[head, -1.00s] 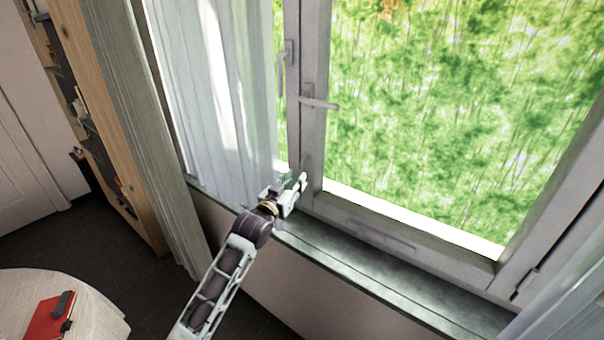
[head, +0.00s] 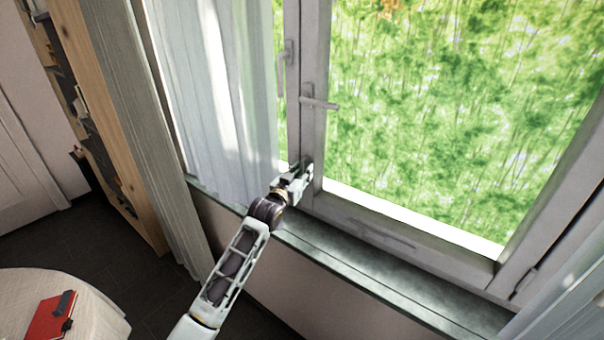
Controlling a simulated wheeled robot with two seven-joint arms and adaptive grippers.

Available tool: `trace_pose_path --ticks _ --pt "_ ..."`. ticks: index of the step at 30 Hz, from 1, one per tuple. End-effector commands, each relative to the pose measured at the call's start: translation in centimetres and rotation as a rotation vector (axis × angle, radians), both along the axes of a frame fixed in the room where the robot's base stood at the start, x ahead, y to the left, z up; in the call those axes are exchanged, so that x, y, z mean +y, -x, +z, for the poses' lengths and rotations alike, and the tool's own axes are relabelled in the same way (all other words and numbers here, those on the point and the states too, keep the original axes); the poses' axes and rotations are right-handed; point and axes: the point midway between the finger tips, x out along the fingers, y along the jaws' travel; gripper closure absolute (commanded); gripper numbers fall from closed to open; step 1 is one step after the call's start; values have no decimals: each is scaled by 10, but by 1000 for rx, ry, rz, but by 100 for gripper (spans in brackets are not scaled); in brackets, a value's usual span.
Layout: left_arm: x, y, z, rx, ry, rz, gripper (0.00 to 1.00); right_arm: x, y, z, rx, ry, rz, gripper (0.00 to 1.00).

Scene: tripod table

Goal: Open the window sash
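The window sash (head: 401,225) is a grey frame around a large pane with green foliage behind it. Its handle (head: 319,103) sticks out sideways to the right from the left stile. Another handle (head: 282,70) hangs downward on the neighbouring frame to the left. My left gripper (head: 303,174) is at the lower part of the sash's left stile, well below the handle. It is close to the frame; I cannot tell whether it touches. Its fingers are small and blend with the frame, so their opening is unclear. My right gripper is out of view.
A sheer curtain (head: 215,90) hangs to the left of the gripper, another curtain (head: 560,300) at lower right. The stone sill (head: 380,280) runs below the window. A round table (head: 100,315) with a red book (head: 48,318) stands at lower left.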

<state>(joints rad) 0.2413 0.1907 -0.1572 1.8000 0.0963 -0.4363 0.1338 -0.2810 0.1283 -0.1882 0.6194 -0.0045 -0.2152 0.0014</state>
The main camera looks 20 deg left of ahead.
Motion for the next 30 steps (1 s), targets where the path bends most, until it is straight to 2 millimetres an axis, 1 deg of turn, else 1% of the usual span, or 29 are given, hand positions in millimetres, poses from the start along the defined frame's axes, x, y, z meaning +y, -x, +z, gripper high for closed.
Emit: trace_pose_path --ticks 4,5,12,23,30 --pt "0 0 0 0 0 0 68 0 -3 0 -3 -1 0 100" --pt "0 0 0 0 0 0 70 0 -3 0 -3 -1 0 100" --pt "0 0 0 0 0 0 100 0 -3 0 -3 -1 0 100" --pt "0 0 0 0 0 -1 100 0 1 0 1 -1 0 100" --pt "-5 4 1 0 0 -10 100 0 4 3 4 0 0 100"
